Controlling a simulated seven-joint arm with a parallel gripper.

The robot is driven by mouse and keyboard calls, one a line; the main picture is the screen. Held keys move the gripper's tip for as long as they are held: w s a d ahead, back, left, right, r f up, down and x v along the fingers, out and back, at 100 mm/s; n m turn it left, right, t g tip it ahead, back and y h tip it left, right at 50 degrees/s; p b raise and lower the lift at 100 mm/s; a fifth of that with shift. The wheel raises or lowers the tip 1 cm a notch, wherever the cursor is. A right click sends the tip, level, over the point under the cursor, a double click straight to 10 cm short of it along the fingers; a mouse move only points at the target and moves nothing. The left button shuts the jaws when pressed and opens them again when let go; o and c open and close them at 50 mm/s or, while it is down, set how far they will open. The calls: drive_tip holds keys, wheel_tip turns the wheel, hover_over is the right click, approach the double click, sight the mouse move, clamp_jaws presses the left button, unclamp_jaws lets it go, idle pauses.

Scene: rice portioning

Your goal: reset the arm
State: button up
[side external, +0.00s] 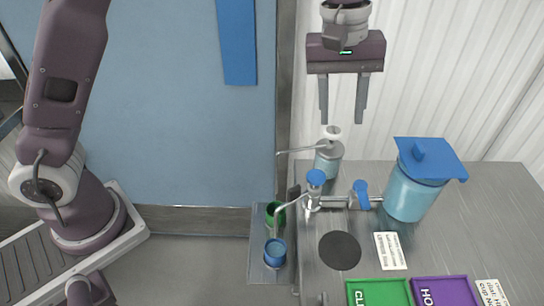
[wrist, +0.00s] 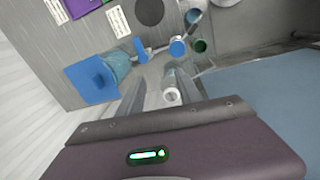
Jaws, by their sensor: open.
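My gripper (side external: 343,112) is open and empty, raised high above the back of the metal counter. Its two fingers point down, apart, with nothing between them. In the side external view they hang above a pump bottle (side external: 329,158) with a white top.
A blue-lidded clear container (side external: 412,190) stands on the counter (side external: 500,215), by blue-handled taps (side external: 316,178). A green cup (side external: 274,213) and a blue cup (side external: 275,252) sit on a low shelf. A green tray (side external: 380,291) and purple tray (side external: 445,290) lie in front.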

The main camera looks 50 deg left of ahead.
drive_tip(key=s+a+r+m+t, duration=0.2)
drive_tip(key=s+a+r+m, duration=0.1)
drive_tip(key=s+a+r, duration=0.6)
drive_tip(key=s+a+f+m+t, duration=0.1)
drive_tip(key=s+a+f+m, duration=0.1)
drive_tip(key=s, duration=0.7)
drive_tip(key=s+a+f+m+t+y, duration=0.1)
drive_tip(key=s+a+f+m, duration=0.1)
drive_tip(key=s, duration=0.6)
drive_tip(key=shift+s+a+f+m+t, duration=0.4)
drive_tip(key=shift+a+f, duration=0.3)
drive_tip(key=shift+a, duration=0.55)
